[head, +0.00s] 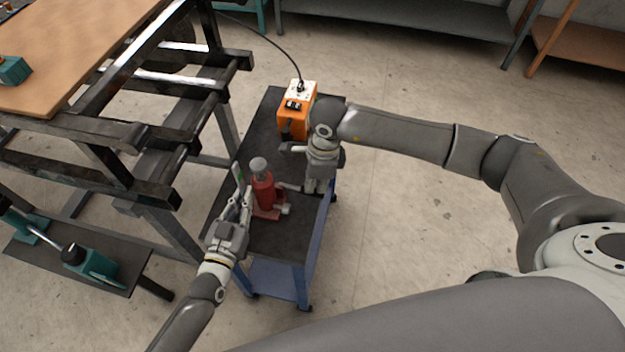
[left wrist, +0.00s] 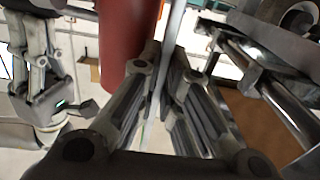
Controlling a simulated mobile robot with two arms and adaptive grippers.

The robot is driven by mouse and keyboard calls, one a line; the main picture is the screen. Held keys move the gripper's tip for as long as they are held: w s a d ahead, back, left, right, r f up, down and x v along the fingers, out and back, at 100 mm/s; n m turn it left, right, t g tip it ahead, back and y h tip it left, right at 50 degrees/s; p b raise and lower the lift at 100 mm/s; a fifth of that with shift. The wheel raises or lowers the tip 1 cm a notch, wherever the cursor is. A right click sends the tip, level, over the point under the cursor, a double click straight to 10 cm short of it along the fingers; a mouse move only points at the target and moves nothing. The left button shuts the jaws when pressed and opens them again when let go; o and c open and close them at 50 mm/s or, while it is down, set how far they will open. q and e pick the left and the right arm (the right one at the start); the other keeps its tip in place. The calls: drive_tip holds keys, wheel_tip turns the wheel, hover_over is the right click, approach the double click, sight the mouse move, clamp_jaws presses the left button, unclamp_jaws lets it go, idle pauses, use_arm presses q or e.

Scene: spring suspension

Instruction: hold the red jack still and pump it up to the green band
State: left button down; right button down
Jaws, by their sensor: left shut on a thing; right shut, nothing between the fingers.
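The red jack (head: 263,188) stands upright on the dark top of a blue cart (head: 285,237), with a pale round head on top. A thin upright strip (head: 238,173) with a green mark stands just left of it. My left gripper (head: 244,203) is shut on this strip; the left wrist view shows the strip (left wrist: 170,55) between the fingers, beside the jack's red body (left wrist: 128,38). A pale lever (head: 289,187) sticks out from the jack's right side. My right gripper (head: 311,187) is shut and empty by its outer end; whether they touch is unclear.
An orange box (head: 294,108) with a cable stands at the cart's far end. A dark metal frame (head: 150,135) with a wooden top is close on the left. Teal tools (head: 95,265) lie on a low shelf. The floor right of the cart is clear.

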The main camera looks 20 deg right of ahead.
use_arm(q)
drive_tip(key=shift+d+r, duration=0.1)
use_arm(e)
drive_tip(key=shift+a, duration=0.1)
drive_tip(key=shift+s+d+r, duration=0.15)
drive_tip(key=shift+d, duration=0.4)
drive_tip(key=shift+s+d+r, duration=0.15)
drive_tip(key=shift+s+d, duration=0.05)
drive_tip(key=shift+d, duration=0.3)
drive_tip(key=shift+s+d+r, duration=0.15)
drive_tip(key=shift+d, duration=0.4)
wheel_tip(320, 180, up, 12)
drive_tip(key=d, duration=0.1)
drive_tip(key=shift+s, duration=0.1)
idle(0.3)
use_arm(q)
drive_tip(key=c, duration=1.5)
unclamp_jaws()
drive_tip(key=shift+s, duration=0.15)
drive_tip(key=v, duration=1.2)
